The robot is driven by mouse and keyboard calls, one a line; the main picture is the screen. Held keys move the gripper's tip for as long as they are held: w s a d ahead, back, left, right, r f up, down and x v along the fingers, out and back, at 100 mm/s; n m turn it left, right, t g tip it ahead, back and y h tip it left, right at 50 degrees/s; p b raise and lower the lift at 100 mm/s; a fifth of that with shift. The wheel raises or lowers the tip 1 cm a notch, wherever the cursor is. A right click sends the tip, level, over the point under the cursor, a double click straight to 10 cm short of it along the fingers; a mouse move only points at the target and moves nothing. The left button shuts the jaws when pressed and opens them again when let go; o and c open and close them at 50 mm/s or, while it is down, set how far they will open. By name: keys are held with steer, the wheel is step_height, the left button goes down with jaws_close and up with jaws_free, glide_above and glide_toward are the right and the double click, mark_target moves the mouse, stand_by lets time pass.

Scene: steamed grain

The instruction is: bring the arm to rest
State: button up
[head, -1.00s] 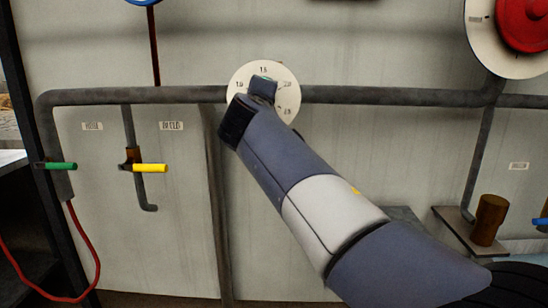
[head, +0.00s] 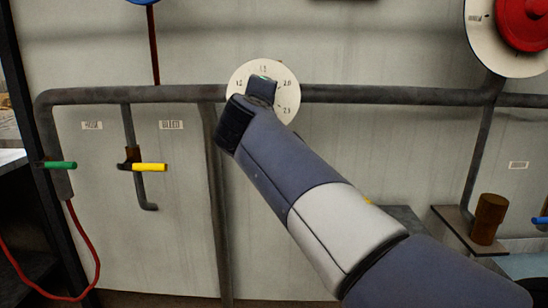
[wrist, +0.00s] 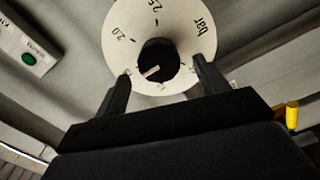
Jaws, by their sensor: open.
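My arm reaches up from the lower right in the head view to a round white dial plate (head: 291,100) on the pipe. The plate also shows in the wrist view (wrist: 120,25), marked with numbers and "bar". At its centre is a dark knob (wrist: 158,58) with a pale pointer line. My gripper (wrist: 163,77) is open in the wrist view, with one finger low on each side of the knob. I cannot tell whether either finger touches the plate. In the head view my wrist hides the fingers and the knob.
A grey pipe (head: 380,94) runs across the wall. A yellow-handled valve (head: 150,167) and a green-handled one (head: 60,165) are at left. A red wheel (head: 525,22) is at upper right. A brown cylinder (head: 489,218) stands on a small shelf at lower right.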

steer(key=s, duration=0.7)
steer(key=w+p, duration=0.1)
steer(key=w, duration=1)
steer(key=shift+r, duration=0.2)
steer(key=n+p, duration=0.1)
steer(key=n, duration=0.1)
steer(key=shift+s+r+n+p, duration=0.1)
steer(key=shift+n+p, duration=0.2)
steer(key=shift+p, duration=0.05)
steer(key=n+p, duration=0.2)
steer(key=n, duration=0.1)
steer(key=n+p, duration=0.4)
steer(key=n, duration=0.1)
steer(key=shift+d+p, duration=0.1)
steer(key=shift+p, duration=0.25)
steer(key=n+p, duration=0.3)
steer(key=n, duration=0.1)
steer(key=n+p, duration=0.4)
steer(key=shift+f, duration=0.2)
steer(key=shift+n+p, duration=0.75)
steer(key=shift+n, duration=0.05)
steer(key=shift+f+n+p, duration=0.2)
steer(key=shift+n+p, duration=0.1)
steer(key=shift+n, duration=0.1)
steer(key=shift+d+f, duration=0.1)
